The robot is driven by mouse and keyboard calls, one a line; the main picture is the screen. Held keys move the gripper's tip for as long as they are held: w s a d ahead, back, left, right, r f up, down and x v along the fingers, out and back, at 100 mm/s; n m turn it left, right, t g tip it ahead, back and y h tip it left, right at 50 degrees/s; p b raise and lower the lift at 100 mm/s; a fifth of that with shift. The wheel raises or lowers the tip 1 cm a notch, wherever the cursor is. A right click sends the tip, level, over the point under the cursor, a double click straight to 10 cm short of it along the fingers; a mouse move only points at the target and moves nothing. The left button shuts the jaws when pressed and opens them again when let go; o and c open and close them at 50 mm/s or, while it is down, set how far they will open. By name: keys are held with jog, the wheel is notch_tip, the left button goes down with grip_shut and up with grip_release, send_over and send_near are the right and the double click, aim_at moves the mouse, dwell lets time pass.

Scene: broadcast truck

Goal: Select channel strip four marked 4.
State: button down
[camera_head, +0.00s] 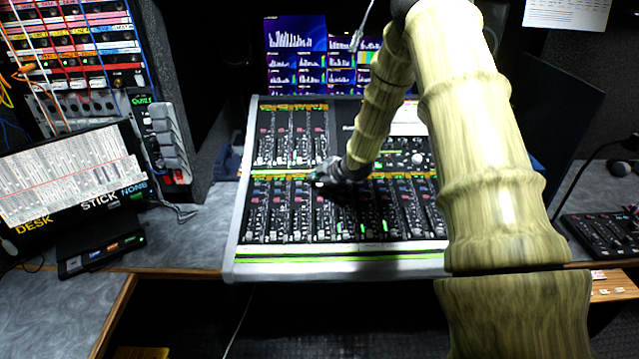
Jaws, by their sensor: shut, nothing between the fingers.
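The mixing console (232,262) stands on the desk in the middle of the head view. It has an upper bank of channel strips (290,138) and a longer lower bank (300,210), each topped by a row of small orange and green labels. The numbers on the strips are too small to read, so I cannot tell which one is marked 4. My gripper (318,180) is shut and empty, low over the top edge of the lower bank, left of its middle. I cannot tell whether it touches the panel. It hides some labels and controls below it.
A monitor with level meters (295,45) is behind the console. A patch bay (75,45) and a tilted label display (70,180) are at the left. A smaller control panel (605,232) is at the right. Bare desk (195,240) shows left of the console.

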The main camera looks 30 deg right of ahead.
jog(key=shift+r, duration=0.15)
jog(key=shift+s+r+p, duration=0.15)
jog(key=shift+r+p, duration=0.45)
jog(key=shift+r, duration=0.05)
jog(key=shift+r, duration=0.1)
jog(key=shift+s+a+r+p, duration=0.15)
jog(key=shift+r+p, duration=0.7)
jog(key=shift+r, duration=0.35)
jog(key=shift+s+a+r+p, duration=0.1)
jog(key=shift+r+p, duration=0.7)
jog(key=shift+r, duration=0.4)
